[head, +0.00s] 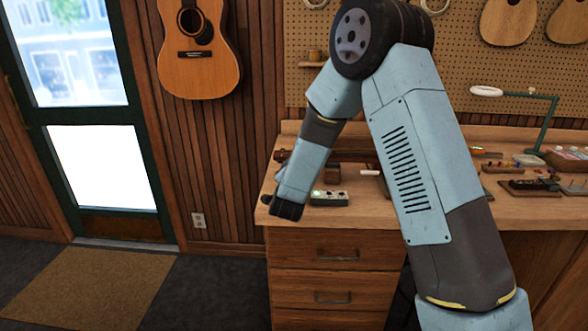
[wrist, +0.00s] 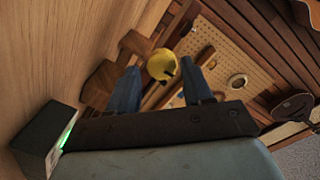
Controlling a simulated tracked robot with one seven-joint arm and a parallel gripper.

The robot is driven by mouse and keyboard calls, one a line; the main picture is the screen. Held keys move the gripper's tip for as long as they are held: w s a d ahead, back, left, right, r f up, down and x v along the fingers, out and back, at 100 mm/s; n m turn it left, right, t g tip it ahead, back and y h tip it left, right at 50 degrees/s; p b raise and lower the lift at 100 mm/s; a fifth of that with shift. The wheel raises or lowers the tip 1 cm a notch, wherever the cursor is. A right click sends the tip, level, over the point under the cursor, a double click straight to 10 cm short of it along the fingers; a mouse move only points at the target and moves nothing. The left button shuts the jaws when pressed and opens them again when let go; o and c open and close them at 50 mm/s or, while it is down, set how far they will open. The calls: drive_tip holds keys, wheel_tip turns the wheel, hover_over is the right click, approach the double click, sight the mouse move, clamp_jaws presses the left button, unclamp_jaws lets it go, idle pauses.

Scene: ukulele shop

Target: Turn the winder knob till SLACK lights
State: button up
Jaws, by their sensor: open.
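My gripper (head: 271,180) is low at the left end of the bench, its fingers pointing toward the back wall. In the wrist view my gripper (wrist: 160,68) is open, with two blue fingers apart and nothing held. A round yellow knob (wrist: 162,64) with a dark mark on its edge shows between the fingertips, ahead of them; I see no clear contact. Brown wooden parts (wrist: 108,76) stand beside it. The knob is hidden in the head view. A small box with lamps (head: 330,198) sits right of my gripper; the wrist view shows its green glow (wrist: 67,130), but no readable label.
The wooden bench (head: 342,218) has drawers below. A lamp (head: 487,91) and small parts (head: 530,186) are at its right. A guitar (head: 198,50) hangs on the wall, and a pegboard (head: 300,40) is behind. Floor at the left is free.

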drive_tip(key=s, duration=1.1)
drive_tip(key=shift+a+r, duration=0.2)
drive_tip(key=shift+a, duration=0.1)
drive_tip(key=shift+r, duration=0.1)
wheel_tip(320, 180, up, 5)
drive_tip(key=w+a+n+g, duration=0.1)
drive_tip(key=n+g, duration=0.3)
drive_tip(key=n, duration=0.6)
drive_tip(key=shift+h, duration=0.4)
drive_tip(key=x, duration=1.3)
drive_tip(key=shift+w+d, duration=0.1)
drive_tip(key=shift+w, duration=0.25)
drive_tip(key=shift+c, duration=0.4)
drive_tip(key=c, duration=0.7)
